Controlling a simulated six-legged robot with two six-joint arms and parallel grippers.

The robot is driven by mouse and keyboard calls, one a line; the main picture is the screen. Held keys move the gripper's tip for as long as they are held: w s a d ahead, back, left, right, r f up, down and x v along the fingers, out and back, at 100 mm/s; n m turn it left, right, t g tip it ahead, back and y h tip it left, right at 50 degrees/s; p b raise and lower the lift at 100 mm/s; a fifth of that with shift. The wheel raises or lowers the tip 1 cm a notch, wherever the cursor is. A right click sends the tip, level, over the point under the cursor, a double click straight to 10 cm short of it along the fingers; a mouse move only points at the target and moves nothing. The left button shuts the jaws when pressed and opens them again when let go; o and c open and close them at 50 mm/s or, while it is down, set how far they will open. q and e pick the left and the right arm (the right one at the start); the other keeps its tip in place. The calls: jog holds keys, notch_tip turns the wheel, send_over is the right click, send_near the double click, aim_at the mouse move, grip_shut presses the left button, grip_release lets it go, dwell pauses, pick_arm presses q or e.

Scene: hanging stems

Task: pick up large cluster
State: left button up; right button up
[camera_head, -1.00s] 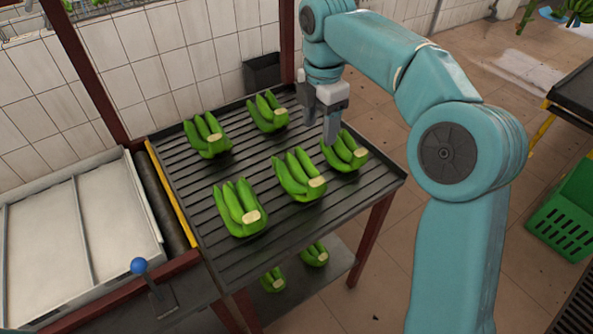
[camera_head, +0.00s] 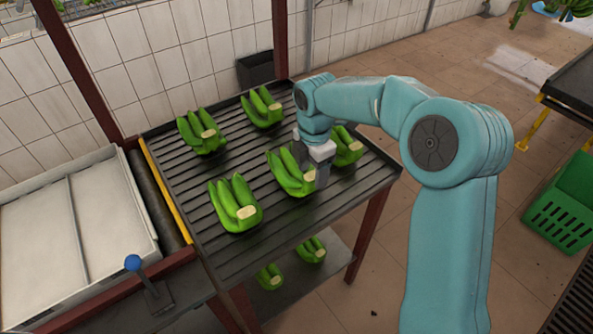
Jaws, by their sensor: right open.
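Several green banana clusters lie on a dark slatted table (camera_head: 300,228). One cluster (camera_head: 235,203) is at the front, one (camera_head: 200,133) at the back left and one (camera_head: 262,108) at the back. Another cluster (camera_head: 286,172) is right of the front one, and a further cluster (camera_head: 347,148) is partly hidden behind my right gripper. My right gripper (camera_head: 322,176) is open, pointing down between these last two clusters. Whether it touches either is not clear. My left gripper is not in view.
Two clusters (camera_head: 269,277) lie on the lower shelf (camera_head: 325,262). A white tray (camera_head: 75,225) and a blue-knobbed lever (camera_head: 134,263) are at left. A dark bin (camera_head: 257,70) stands behind the table. A green crate (camera_head: 563,212) is on the floor at right.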

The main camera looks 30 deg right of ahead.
jog(key=shift+s+a+f, duration=0.15)
jog(key=shift+s+f, duration=0.05)
jog(key=shift+s, duration=0.05)
jog(key=shift+w, duration=0.15)
jog(key=shift+c, duration=1.2)
grip_shut()
jog(key=shift+r, duration=0.1)
